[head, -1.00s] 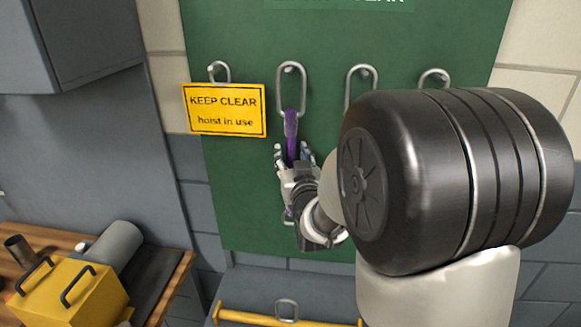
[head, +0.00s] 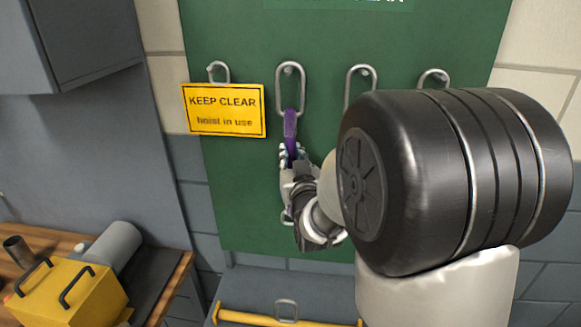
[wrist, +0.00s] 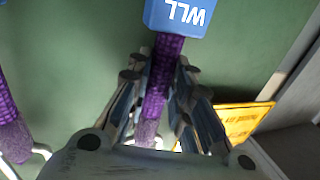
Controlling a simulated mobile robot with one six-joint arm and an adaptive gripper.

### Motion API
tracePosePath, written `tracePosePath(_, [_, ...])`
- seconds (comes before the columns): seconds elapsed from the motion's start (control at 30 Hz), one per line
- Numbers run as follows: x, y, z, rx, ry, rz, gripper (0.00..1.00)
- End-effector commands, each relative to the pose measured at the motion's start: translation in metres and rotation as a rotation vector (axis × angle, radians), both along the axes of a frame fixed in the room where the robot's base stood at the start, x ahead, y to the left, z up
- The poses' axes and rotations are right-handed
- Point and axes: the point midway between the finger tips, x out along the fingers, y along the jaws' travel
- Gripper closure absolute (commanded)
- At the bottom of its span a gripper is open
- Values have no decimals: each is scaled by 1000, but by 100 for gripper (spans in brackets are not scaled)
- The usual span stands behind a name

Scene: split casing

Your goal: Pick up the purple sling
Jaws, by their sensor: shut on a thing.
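The purple sling (head: 290,125) hangs from a long metal link (head: 278,95) on a peg of the green board. In the wrist view, the purple webbing (wrist: 157,95) runs between my finger pads, with a blue tag (wrist: 180,15) marked WLL at its top. My gripper (head: 291,152) is shut on the sling below the link; it also shows in the wrist view (wrist: 160,72). The sling's part behind my fingers is hidden in the head view.
A yellow KEEP CLEAR sign (head: 225,110) hangs just left of the sling. More metal links (head: 348,90) hang to the right, partly behind my arm. A yellow box (head: 75,298) stands on the bench at lower left. A yellow bar (head: 255,317) lies below the board.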

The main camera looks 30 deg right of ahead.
Motion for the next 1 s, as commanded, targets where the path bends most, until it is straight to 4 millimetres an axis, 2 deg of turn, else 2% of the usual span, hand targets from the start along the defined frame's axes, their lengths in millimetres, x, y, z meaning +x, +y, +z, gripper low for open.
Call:
tracePosePath(0.17, [0, 0, 4, -1, -5, 0, 100])
tracePosePath(0.33, [-3, 2, 17, -2, -6, 0, 100])
tracePosePath(0.67, [-3, 2, 74, -3, -10, 0, 100])
tracePosePath(0.87, [-35, 25, 73, 0, -5, 3, 100])
tracePosePath(1.0, [-65, 46, 73, 0, -5, 5, 100])
